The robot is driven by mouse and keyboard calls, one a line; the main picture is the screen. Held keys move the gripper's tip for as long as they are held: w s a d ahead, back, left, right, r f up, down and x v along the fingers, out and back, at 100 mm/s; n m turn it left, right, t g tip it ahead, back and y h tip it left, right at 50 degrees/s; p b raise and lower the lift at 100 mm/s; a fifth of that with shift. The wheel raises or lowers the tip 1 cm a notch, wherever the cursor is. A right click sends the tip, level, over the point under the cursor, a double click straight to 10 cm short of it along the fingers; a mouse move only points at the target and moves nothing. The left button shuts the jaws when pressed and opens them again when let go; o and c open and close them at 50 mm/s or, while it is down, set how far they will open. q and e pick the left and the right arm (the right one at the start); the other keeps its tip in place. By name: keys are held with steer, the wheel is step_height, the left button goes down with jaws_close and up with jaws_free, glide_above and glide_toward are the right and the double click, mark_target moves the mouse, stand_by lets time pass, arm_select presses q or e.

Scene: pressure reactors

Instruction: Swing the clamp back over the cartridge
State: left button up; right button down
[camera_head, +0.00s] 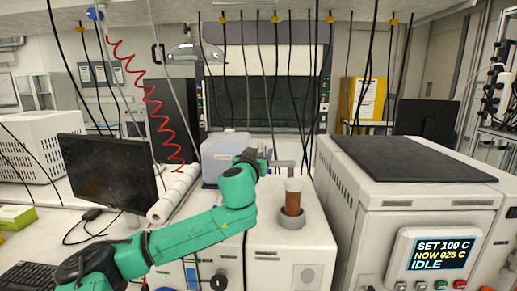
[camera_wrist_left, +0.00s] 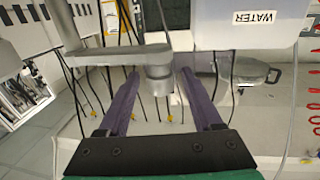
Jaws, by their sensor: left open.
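The cartridge (camera_head: 292,203) is a brown cylinder with a pale top, standing upright in a grey round holder (camera_head: 292,222) on a white cabinet. The clamp (camera_head: 284,163) is a grey bar behind and above the cartridge, pointing left toward my left gripper (camera_head: 264,160); it is not over the cartridge. In the left wrist view the clamp's bar (camera_wrist_left: 110,57) comes in from the left and ends in a round grey head (camera_wrist_left: 158,66). That head appears between the two open purple fingers of the left gripper (camera_wrist_left: 160,76); contact cannot be told. My right gripper is out of view.
A water container (camera_head: 224,155) stands behind my left arm; its label shows in the wrist view (camera_wrist_left: 256,17). A large white unit with a display (camera_head: 436,251) stands at right. A monitor (camera_head: 108,172) and paper roll (camera_head: 172,194) are at left. Cables hang behind.

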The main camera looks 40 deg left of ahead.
arm_select(q)
jaws_close()
steer(key=shift+a, duration=0.1)
stand_by(1.2)
